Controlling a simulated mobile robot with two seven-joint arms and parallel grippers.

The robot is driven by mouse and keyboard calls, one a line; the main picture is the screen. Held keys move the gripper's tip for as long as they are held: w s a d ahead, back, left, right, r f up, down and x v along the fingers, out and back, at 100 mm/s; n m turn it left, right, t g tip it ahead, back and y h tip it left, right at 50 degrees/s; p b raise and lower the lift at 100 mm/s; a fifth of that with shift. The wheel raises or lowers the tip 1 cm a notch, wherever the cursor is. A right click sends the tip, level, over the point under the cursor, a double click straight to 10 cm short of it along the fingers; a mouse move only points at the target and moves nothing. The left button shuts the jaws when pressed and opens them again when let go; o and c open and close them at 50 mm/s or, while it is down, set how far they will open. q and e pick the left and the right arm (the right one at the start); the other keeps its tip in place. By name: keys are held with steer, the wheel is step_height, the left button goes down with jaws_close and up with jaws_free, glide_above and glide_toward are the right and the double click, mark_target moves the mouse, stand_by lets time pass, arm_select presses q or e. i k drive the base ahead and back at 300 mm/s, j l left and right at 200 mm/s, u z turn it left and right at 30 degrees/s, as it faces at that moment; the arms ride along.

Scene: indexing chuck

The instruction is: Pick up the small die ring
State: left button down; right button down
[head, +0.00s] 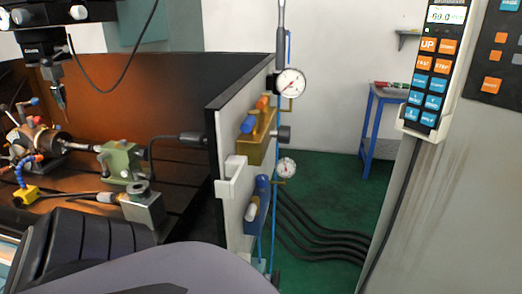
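I cannot make out a small die ring in the head view. At the far left, a metal chuck-like unit (40,141) with small blue, red and orange knobs sits inside a machine enclosure. A pointed tool (61,95) hangs above it from a black machine head (42,50). A green block fixture (121,161) stands to the right of the chuck-like unit, with a thin rod running between them. Neither of my grippers is in view.
A grey-green block (144,206) stands near the enclosure front. A white panel (232,140) carries valves and a dial gauge (291,83). Black hoses (322,238) cross the green floor. A blue table (384,97) stands behind. A button pendant (437,70) hangs at right.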

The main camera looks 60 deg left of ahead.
mark_target(138, 191)
steer(key=u, duration=2.7)
steer(key=i+j+z, duration=0.2)
steer(key=j, duration=0.35)
steer(key=i+j+z, duration=0.2)
steer(key=j, duration=0.35)
steer(key=j+z, duration=0.2)
steer(key=j, duration=0.35)
